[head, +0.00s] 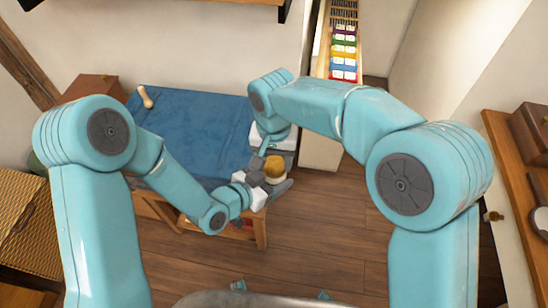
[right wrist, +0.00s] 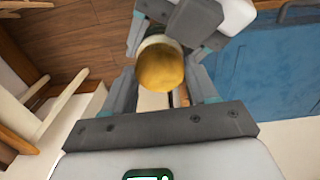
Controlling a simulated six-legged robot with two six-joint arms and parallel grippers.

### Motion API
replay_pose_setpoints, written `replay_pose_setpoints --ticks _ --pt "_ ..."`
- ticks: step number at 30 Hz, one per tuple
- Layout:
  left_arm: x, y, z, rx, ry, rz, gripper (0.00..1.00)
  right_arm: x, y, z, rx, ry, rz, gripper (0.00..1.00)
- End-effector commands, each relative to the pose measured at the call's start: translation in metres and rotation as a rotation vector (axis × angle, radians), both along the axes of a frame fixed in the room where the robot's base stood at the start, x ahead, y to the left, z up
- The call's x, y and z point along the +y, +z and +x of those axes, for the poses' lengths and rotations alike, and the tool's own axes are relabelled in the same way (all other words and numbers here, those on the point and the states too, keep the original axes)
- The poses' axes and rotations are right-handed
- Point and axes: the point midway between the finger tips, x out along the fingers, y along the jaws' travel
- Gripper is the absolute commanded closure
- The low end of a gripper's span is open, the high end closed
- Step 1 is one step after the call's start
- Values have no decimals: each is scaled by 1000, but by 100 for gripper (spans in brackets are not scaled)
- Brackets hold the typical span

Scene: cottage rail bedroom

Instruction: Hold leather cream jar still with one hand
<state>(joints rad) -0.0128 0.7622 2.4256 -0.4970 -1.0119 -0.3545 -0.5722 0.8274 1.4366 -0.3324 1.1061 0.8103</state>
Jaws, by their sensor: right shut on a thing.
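The leather cream jar has a round golden-brown lid and a pale body. In the head view the jar (head: 274,168) is held up between my two grippers, near the right front corner of the blue-covered bench. In the right wrist view the jar (right wrist: 160,68) sits between the fingers of my right gripper (right wrist: 163,85), which is shut on it. My right gripper (head: 276,158) comes from above in the head view. My left gripper (head: 262,180) is close against the jar from the lower left; it also shows at the top of the right wrist view (right wrist: 177,38). Its exact finger opening is unclear.
The bench with a blue cover (head: 190,125) stands below and behind, with a small wooden piece (head: 145,97) on it. A rack of coloured blocks (head: 344,50) stands behind. Wooden floor is open in front.

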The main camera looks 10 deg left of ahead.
Motion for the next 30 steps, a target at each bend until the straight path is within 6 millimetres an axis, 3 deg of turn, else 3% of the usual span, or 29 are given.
replay_pose_setpoints --ticks 1,5,13,14,15,16,24,30 --pt "-6 1 -3 -6 -26 4 100 8 2 0 -8 66 20 79" --pt "-6 0 -4 -5 -26 4 100 8 2 -1 -10 171 21 79" --pt "-6 0 -4 -4 -26 5 100 8 2 -1 -9 180 21 79" --pt "-6 0 -4 -4 -26 5 100 8 2 -1 -9 180 21 36" --pt "-6 0 -3 -4 -26 5 100 8 2 -1 -9 180 21 23" --pt "-6 0 -3 -5 -26 4 100 8 2 -1 -9 179 21 17" --pt "-5 1 -2 -7 -20 3 100 7 4 -1 -7 177 18 17" --pt "-4 1 -1 -7 -15 2 100 5 32 0 -8 177 16 17"
